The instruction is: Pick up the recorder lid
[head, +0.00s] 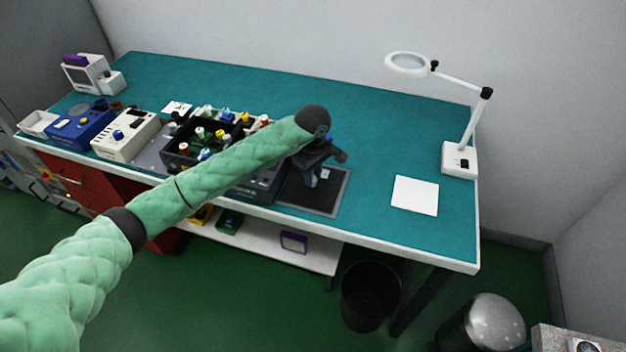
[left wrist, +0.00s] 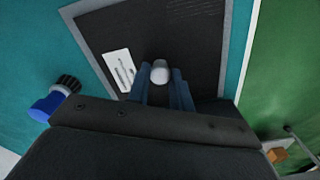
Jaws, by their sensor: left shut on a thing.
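The recorder lid looks to be the flat dark panel with a grey rim (head: 325,200) near the front edge of the bench, right of the black equipment. It fills the upper middle of the left wrist view (left wrist: 195,40), with a white label and a pale grey knob (left wrist: 160,70). My left gripper (head: 312,180) points down over the panel. In the left wrist view its blue fingers (left wrist: 161,82) are closed around the knob. I cannot tell whether the panel rests on the bench or is slightly raised. My right gripper is not in view.
A black tray of coloured-cap parts (head: 180,160) stands left of the panel, partly behind my arm. A blue part with a black cap (left wrist: 50,103) lies beside the panel. A white square (head: 415,195) and a magnifier lamp (head: 460,159) are at right. The bench behind is clear.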

